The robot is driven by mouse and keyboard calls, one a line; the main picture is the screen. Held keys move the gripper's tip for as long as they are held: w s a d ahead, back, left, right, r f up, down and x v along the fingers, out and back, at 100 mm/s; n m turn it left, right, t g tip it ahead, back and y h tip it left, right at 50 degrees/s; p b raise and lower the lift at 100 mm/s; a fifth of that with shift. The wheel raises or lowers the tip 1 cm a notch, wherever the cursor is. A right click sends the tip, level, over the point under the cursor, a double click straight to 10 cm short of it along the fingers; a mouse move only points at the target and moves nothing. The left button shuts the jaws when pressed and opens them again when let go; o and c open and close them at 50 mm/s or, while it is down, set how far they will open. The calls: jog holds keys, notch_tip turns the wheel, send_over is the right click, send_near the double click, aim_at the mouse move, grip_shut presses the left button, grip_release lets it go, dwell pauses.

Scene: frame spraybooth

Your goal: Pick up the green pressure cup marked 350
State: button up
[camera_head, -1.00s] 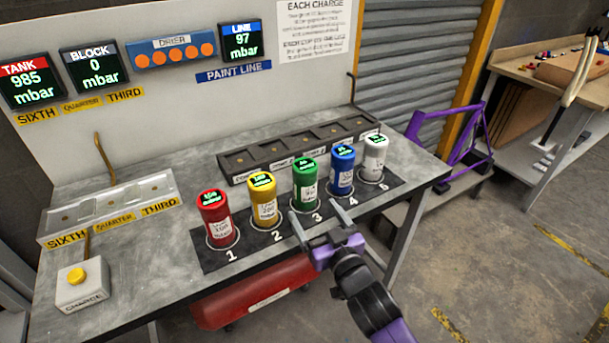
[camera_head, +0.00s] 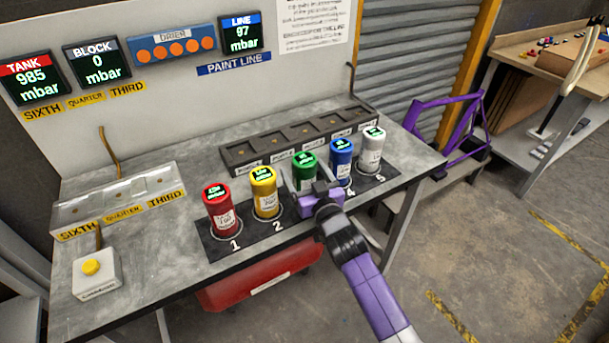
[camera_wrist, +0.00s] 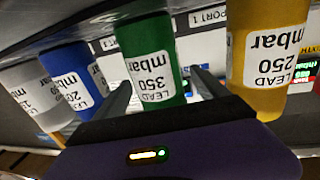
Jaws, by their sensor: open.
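The green cup (camera_head: 304,167) stands upright at position 3 on the black numbered mat (camera_head: 215,250). In the wrist view, which is upside down, the green cup (camera_wrist: 150,58) has a white label reading LEAD 350 mbar. My gripper (camera_head: 310,186) is open at the front of the green cup, and its purple body hides the cup's lower part in the head view. In the wrist view one finger of my gripper (camera_wrist: 162,90) lies on each side of the green cup. I cannot tell whether either finger touches it.
The yellow cup (camera_head: 265,195), marked 250, and the blue cup (camera_head: 341,161) stand close on either side. The red cup (camera_head: 220,212) and white cup (camera_head: 371,148) are at the row's ends. A dark slotted rack (camera_head: 237,155) lies behind.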

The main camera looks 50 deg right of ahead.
grip_shut()
jog(key=shift+r, duration=0.1)
dwell(0.4)
